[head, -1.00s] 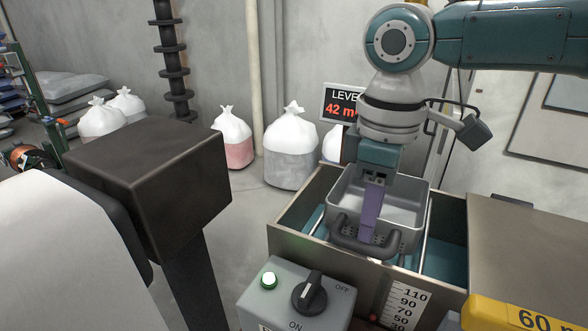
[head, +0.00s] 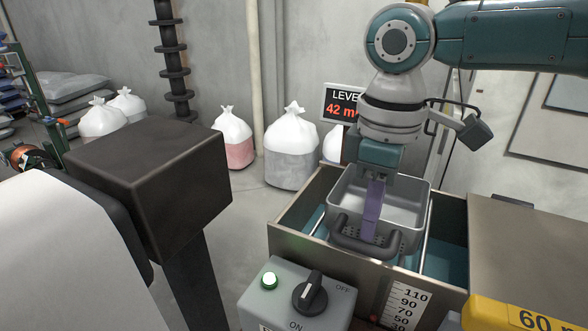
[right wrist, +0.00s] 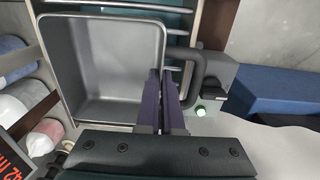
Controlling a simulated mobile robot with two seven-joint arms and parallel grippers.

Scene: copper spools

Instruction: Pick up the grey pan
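The grey pan (head: 410,205) is a deep rectangular pan with a dark loop handle (head: 365,247) on its near side. It sits in the top of an open tank (head: 290,215), on metal rails. My right gripper (head: 371,225) reaches down at the pan's near wall. In the right wrist view, its purple fingers (right wrist: 162,85) are close together, one on each side of the pan's wall next to the handle (right wrist: 198,80). They look shut on the wall. The pan's inside (right wrist: 105,65) is empty. My left gripper is not in view.
A control box (head: 275,300) with a lit green button and a black knob stands at the tank's near side. A flat cover (head: 525,245) lies to the right. A level display (head: 340,104) stands behind. White bags (head: 290,150) are on the floor.

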